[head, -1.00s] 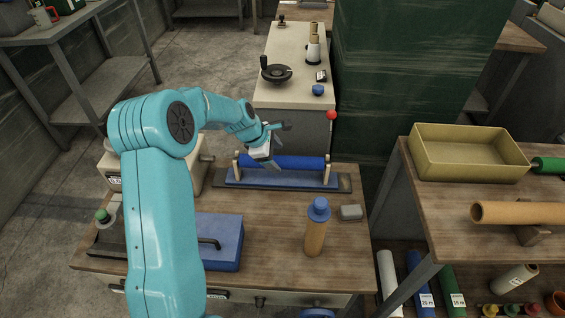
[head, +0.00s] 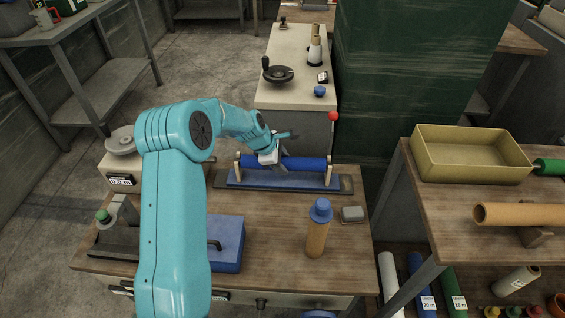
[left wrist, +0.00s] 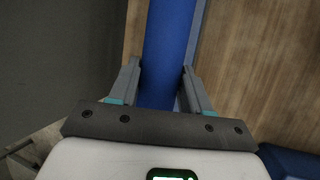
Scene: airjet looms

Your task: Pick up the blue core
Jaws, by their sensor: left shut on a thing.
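The blue core (head: 305,163) is a long blue cylinder lying level across a blue cradle (head: 250,181) with small wooden end posts on the wooden table. My left gripper (head: 282,160) is shut on the core, left of its middle. In the left wrist view the blue core (left wrist: 168,45) runs between the two grey fingers (left wrist: 161,88). The core's left part is partly hidden by my gripper. It still appears to rest in the cradle. My right gripper is not in view.
An orange bottle with a blue cap (head: 318,230) and a grey block (head: 352,214) stand in front of the cradle. A blue box (head: 226,244) is near my arm. A yellow tray (head: 470,172) and a tan tube (head: 505,214) are on the right bench.

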